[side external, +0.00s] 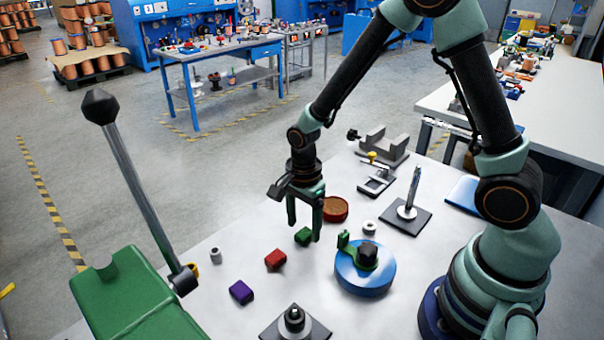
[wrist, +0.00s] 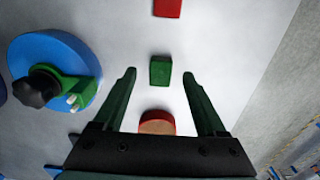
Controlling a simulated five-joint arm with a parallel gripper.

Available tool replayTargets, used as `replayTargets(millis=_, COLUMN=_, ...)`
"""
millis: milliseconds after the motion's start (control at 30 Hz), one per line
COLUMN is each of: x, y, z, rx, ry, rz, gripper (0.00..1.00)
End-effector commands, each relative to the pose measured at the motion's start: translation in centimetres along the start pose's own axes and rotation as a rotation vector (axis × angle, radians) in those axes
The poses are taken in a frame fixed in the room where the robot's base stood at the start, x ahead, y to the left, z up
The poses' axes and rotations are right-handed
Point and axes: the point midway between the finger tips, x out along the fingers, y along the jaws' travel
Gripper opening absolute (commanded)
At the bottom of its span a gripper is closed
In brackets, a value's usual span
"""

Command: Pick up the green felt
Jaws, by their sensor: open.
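The green felt (side external: 303,237) is a small green block lying on the pale table. In the wrist view the green felt (wrist: 160,71) lies ahead of the fingertips, near the middle of the gap between them. My gripper (side external: 304,226) points down with its two green fingers apart, close to the green felt.
A red block (side external: 276,259) and a purple block (side external: 241,292) lie nearby. A round red-rimmed dish (side external: 335,209) sits behind my gripper. A blue disc with a green clamp (side external: 364,275) stands to the right. A green lever machine (side external: 130,300) is at front left.

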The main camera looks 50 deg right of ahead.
Motion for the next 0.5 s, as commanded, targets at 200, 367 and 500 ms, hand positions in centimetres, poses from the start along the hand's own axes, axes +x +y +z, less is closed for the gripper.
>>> replayTargets(millis=200, x=1.8, y=-0.1, z=0.0, rx=0.000, ry=0.000, rz=-0.001, gripper=0.74)
replayTargets(millis=367, x=1.8, y=-0.1, z=0.0, rx=0.000, ry=0.000, rz=-0.003, gripper=0.74)
replayTargets(millis=500, x=1.8, y=-0.1, z=0.0, rx=0.000, ry=0.000, rz=-0.003, gripper=0.47)
